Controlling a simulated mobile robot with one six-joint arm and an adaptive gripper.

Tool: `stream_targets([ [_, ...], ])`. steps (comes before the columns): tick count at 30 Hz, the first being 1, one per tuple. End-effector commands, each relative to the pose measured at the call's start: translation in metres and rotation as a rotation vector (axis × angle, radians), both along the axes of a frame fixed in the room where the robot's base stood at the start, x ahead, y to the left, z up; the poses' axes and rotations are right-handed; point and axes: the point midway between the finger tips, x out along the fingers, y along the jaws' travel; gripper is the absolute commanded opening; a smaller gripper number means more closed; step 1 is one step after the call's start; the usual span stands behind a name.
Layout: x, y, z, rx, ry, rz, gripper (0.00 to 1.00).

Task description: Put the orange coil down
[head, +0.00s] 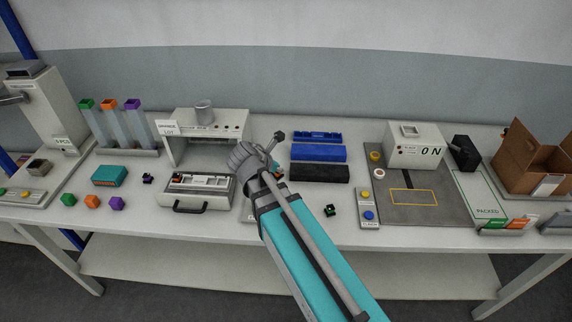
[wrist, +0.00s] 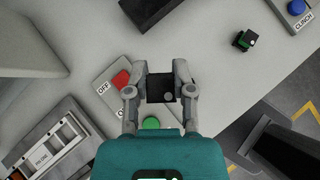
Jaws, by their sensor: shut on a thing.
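My gripper (wrist: 160,82) is shut on a small black block (wrist: 160,88), the thing held as the orange coil; no orange shows on it in the wrist view. It is held above the bench, over the right edge of a switch panel with a red OFF button (wrist: 122,79) and a green button (wrist: 151,123). I cannot tell how high. A similar black piece with green (head: 331,210) and one with purple (head: 147,179) lie on the bench.
Blue (head: 319,153) and black (head: 319,173) bins stand behind and right of my gripper. A button panel (head: 369,195) and grey mat (head: 425,211) lie right. The bench between the switch panel and the green piece is clear. An open carton (head: 520,174) stands far right.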

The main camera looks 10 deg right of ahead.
Motion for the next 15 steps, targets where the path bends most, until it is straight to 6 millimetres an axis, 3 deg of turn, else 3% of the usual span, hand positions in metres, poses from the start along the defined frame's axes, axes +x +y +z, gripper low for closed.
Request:
stream_targets([
  [1, 0.014, 0.009, 0.001, -0.001, 0.001, -0.018, 0.00],
  [6, 0.034, 0.030, 0.002, -0.004, -0.002, -0.092, 0.00],
  [15, 0.039, 0.039, 0.003, -0.007, -0.005, -0.136, 0.00],
])
